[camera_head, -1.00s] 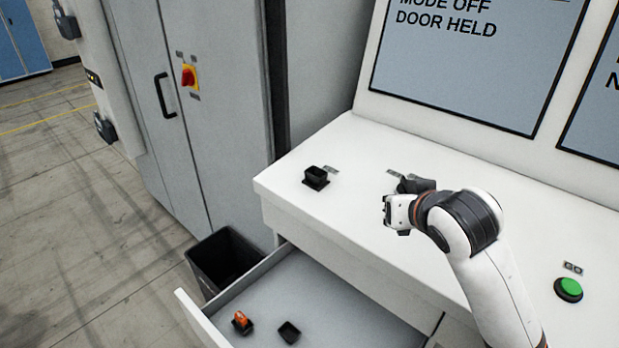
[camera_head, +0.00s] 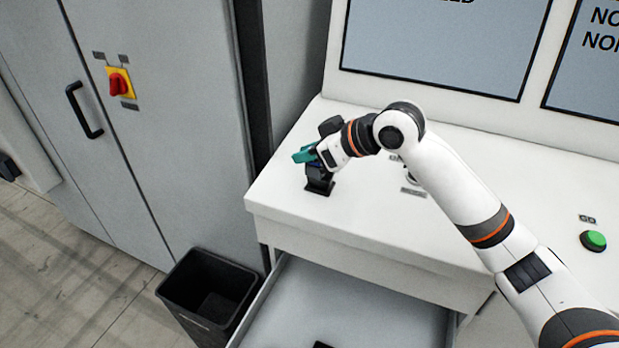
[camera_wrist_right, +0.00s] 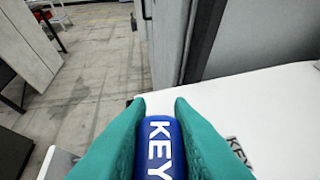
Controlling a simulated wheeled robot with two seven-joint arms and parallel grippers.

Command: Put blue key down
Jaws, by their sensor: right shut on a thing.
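My right gripper (camera_head: 304,154), with teal fingers, is at the left end of the white console top. It is shut on the blue key (camera_wrist_right: 160,150), which has white "KEY" lettering and sits between the two fingers in the right wrist view. In the head view a dark blue part of the key (camera_head: 314,166) shows just under the fingers. My left gripper is not in view.
A green button (camera_head: 594,240) is at the right. An open drawer (camera_head: 365,305) juts out below the console, beside a black bin (camera_head: 207,295). A grey cabinet (camera_head: 165,140) with a red switch (camera_head: 118,83) stands at the left.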

